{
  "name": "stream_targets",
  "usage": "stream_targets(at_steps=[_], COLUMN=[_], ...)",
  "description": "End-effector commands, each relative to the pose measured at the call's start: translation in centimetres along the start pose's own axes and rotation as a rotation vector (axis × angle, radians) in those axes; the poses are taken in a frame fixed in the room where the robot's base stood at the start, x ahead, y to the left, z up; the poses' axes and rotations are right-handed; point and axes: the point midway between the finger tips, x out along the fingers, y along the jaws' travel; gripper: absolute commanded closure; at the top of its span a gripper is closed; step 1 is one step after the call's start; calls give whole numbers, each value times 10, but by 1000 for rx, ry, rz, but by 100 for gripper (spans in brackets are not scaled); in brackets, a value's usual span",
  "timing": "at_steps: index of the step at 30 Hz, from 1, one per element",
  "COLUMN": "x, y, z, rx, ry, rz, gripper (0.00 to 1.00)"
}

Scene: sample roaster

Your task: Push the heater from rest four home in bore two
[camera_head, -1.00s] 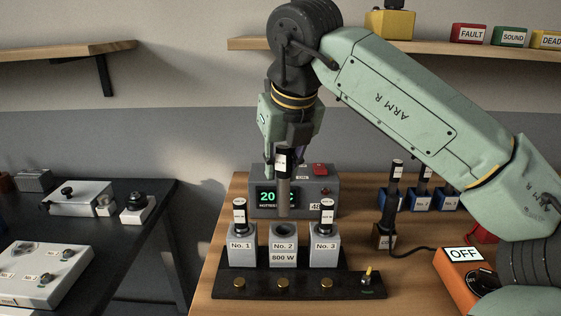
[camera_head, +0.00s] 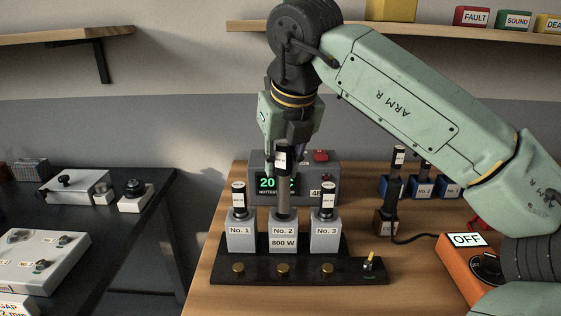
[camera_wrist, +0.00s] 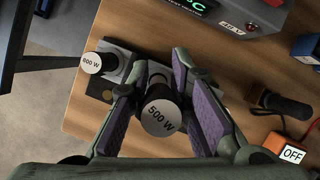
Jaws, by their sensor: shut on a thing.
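The heater (camera_head: 284,203) is a steel rod with a black, white-labelled head; its top reads 500 W in the wrist view (camera_wrist: 160,117). It stands upright over the middle grey block, No. 2 (camera_head: 283,233), which carries an 800 W label. Its lower end meets the bore mouth and seems to be inside; a long length of steel shows above. My gripper (camera_head: 285,158) is shut on the black head. In the wrist view the purple pads flank it. The bore's inside is hidden.
Heaters stand low in block No. 1 (camera_head: 239,233) and block No. 3 (camera_head: 325,233), close on either side. A display box (camera_head: 328,187) reading about 20 stands behind. Blue holders (camera_head: 422,189), a dark holder (camera_head: 386,223) and an orange OFF switch box (camera_head: 462,262) are at right.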

Motion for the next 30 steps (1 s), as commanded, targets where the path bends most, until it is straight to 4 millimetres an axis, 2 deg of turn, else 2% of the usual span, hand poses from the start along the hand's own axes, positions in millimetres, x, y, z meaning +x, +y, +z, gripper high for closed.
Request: stream_targets(at_steps=[17,30], x=[1,12], y=[0,0], z=[0,-5], rx=[0,0], ry=[-1,0], rz=[1,1], gripper=[100,100])
